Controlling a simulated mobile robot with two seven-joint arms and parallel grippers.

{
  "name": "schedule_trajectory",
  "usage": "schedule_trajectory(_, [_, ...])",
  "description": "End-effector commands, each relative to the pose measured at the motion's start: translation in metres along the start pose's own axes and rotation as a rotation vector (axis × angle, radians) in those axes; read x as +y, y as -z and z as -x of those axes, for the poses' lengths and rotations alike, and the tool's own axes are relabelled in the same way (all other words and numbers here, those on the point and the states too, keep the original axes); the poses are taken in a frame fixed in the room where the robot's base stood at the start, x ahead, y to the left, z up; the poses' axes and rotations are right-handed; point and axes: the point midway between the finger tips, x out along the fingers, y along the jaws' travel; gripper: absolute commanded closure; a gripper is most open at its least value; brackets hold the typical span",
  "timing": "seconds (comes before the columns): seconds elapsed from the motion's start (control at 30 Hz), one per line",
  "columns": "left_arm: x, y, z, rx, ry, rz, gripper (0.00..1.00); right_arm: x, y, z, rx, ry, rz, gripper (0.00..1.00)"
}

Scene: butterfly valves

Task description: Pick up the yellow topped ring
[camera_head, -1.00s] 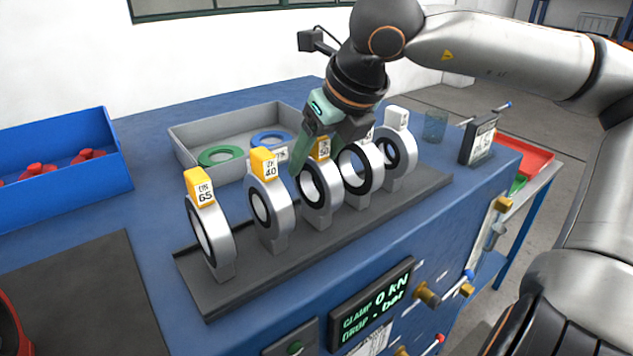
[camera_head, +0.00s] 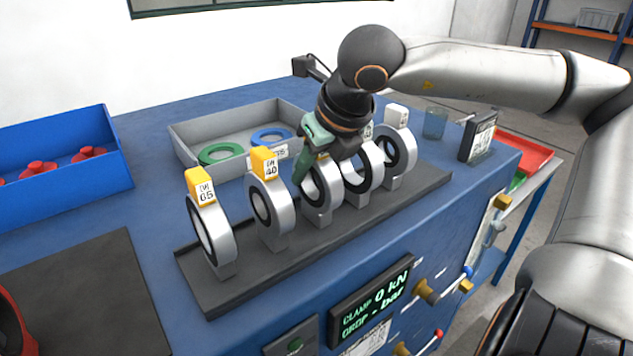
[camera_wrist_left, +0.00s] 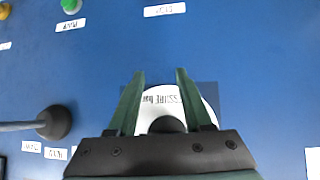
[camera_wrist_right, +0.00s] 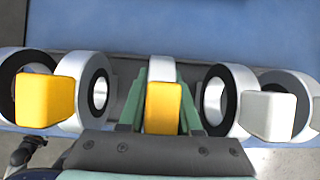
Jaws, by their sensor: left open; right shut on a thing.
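Three rings with yellow tops stand upright in a row on a dark rack (camera_head: 250,275): the ring marked 65 (camera_head: 219,232), the ring marked 40 (camera_head: 283,214) and the middle ring (camera_head: 331,194). My right gripper (camera_head: 317,172) is shut on the middle ring from above and hides most of its top. In the right wrist view, that ring's yellow top (camera_wrist_right: 162,104) sits between the fingers. The ring appears still seated on the rack. My left gripper (camera_wrist_left: 155,95) is open and empty, in front of a blue panel with a white dial (camera_wrist_left: 205,100).
Two white-topped rings (camera_head: 408,150) stand close beyond the middle ring. Behind the row is a grey tray (camera_head: 190,150) with green and blue flat rings. A blue bin (camera_head: 70,195) stands at left, and a glass (camera_head: 434,124) at back right.

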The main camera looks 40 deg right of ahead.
Motion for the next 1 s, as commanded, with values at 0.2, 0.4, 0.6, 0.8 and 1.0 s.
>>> schedule_trajectory(0.2, [-0.0001,0.0005,-0.0001,0.001,0.000,0.000,0.50,-0.0001,-0.0002,0.0002,0.000,0.001,0.000,1.00])
schedule_trajectory(0.4, [-0.0001,0.0007,-0.0001,0.001,0.000,0.000,0.50,-0.0002,-0.0002,0.0003,0.000,0.001,0.000,1.00])
schedule_trajectory(0.6, [-0.0001,0.0008,-0.0001,0.002,0.000,0.000,0.50,-0.0002,-0.0003,0.0003,-0.001,0.001,0.000,1.00])
schedule_trajectory(0.8, [-0.0001,0.0009,-0.0002,0.002,0.000,0.000,0.50,-0.0003,-0.0003,0.0003,-0.001,0.001,0.000,1.00])
schedule_trajectory(1.0, [-0.0001,0.0010,-0.0002,0.002,0.000,0.000,0.50,-0.0003,-0.0004,0.0004,-0.001,0.001,0.000,1.00])
